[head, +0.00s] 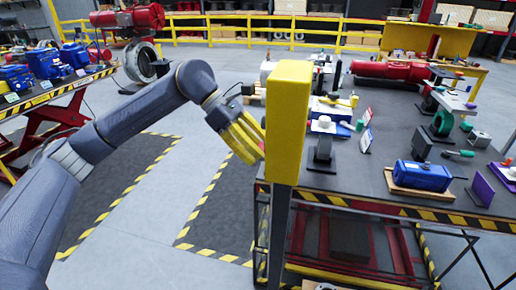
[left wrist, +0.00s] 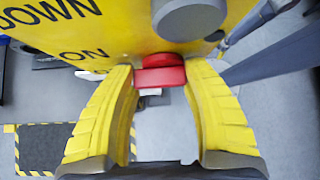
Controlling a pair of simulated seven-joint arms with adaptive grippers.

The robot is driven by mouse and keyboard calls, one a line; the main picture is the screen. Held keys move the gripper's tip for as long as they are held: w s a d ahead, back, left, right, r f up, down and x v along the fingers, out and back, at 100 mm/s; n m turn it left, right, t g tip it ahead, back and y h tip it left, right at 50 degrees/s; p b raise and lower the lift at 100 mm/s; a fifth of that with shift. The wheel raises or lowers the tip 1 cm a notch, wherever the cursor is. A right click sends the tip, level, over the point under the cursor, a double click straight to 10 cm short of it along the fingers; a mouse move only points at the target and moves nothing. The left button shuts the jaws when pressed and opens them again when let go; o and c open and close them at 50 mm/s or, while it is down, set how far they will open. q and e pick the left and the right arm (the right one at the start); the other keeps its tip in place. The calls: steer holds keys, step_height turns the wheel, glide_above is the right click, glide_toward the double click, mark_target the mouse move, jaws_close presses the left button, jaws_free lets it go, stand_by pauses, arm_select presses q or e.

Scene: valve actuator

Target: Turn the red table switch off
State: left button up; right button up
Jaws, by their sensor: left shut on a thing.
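The red switch (left wrist: 160,76) sits on the face of a yellow control box (left wrist: 120,30) in the left wrist view, below a round grey knob (left wrist: 190,15). The words "DOWN" and "ON" are printed left of it. My left gripper (left wrist: 163,80) has its yellow fingertips on either side of the red switch and is shut on it. In the head view the yellow box (head: 288,120) stands on a grey post, and my left gripper (head: 252,150) reaches its left side. The switch is hidden there. My right gripper is in neither view.
A dark workbench (head: 385,185) with valves and actuators stands right of the post. A red lift table (head: 60,95) with blue parts is at the left. Grey floor with striped mats lies between them. A yellow railing (head: 210,30) runs along the back.

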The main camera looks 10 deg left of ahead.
arm_select(q)
steer(key=n+g, duration=0.1)
steer(key=g, duration=0.2)
steer(key=shift+d+f+n, duration=0.1)
steer(key=shift+f+n, duration=0.05)
steer(key=shift+n, duration=0.15)
steer(key=shift+f+n+g, duration=0.1)
steer(key=shift+n+g, duration=0.6)
steer(key=shift+g, duration=0.7)
steer(key=o, duration=1.2)
steer(key=v, duration=1.2)
steer(key=shift+w+f, duration=0.1)
